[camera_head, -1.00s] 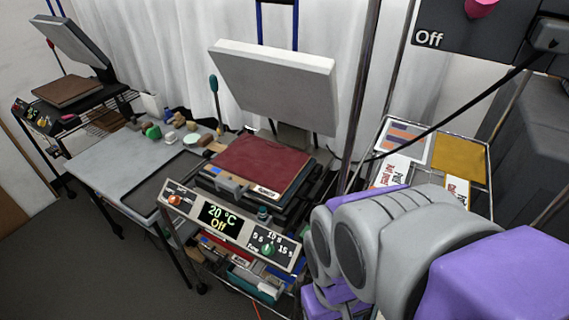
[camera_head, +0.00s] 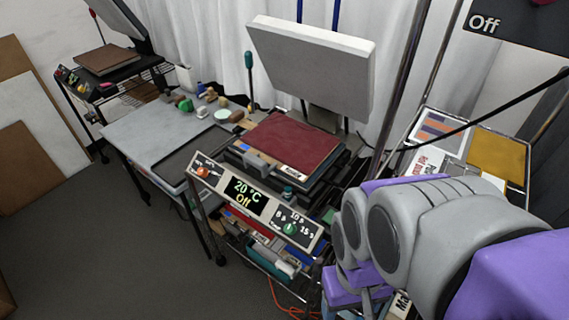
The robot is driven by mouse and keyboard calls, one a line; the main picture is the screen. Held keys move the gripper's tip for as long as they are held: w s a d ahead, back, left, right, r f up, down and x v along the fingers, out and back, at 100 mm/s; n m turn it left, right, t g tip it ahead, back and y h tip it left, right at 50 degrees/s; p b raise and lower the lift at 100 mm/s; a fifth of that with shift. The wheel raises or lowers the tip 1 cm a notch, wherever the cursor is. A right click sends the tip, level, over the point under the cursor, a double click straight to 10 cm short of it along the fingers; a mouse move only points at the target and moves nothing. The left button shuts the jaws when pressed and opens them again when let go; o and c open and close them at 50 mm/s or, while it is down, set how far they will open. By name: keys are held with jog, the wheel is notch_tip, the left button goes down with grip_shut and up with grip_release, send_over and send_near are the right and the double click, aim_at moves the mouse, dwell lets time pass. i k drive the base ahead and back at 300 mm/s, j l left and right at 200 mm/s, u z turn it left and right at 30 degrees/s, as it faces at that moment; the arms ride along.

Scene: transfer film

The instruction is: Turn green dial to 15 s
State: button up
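The green dial (camera_head: 290,228) is small and sits at the right end of the control panel (camera_head: 213,186) on the front of the heat press. Time marks stand around it, with 10 s above it and 15 s to its right. Its pointer is too small to read. The panel's display (camera_head: 246,196) reads 20 °C and Off. An orange-red knob (camera_head: 203,171) is at the panel's left end. My grey and purple arm fills the lower right, to the right of the panel and apart from the dial. My gripper cannot be made out.
The press has a dark red pad (camera_head: 291,140) and a raised white plate (camera_head: 312,65). A grey table (camera_head: 150,125) with small items stands to its left. A rack with prints (camera_head: 498,152) is at the right. Open floor (camera_head: 90,240) lies at lower left.

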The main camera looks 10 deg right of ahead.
aim_at(290, 229)
jog(key=j+z, duration=0.3)
jog(key=j, duration=0.2)
jog(key=j+z, duration=0.3)
jog(key=j, duration=0.15)
jog(key=k+j+z, duration=0.15)
jog(key=j+z, duration=0.15)
jog(key=j, duration=0.15)
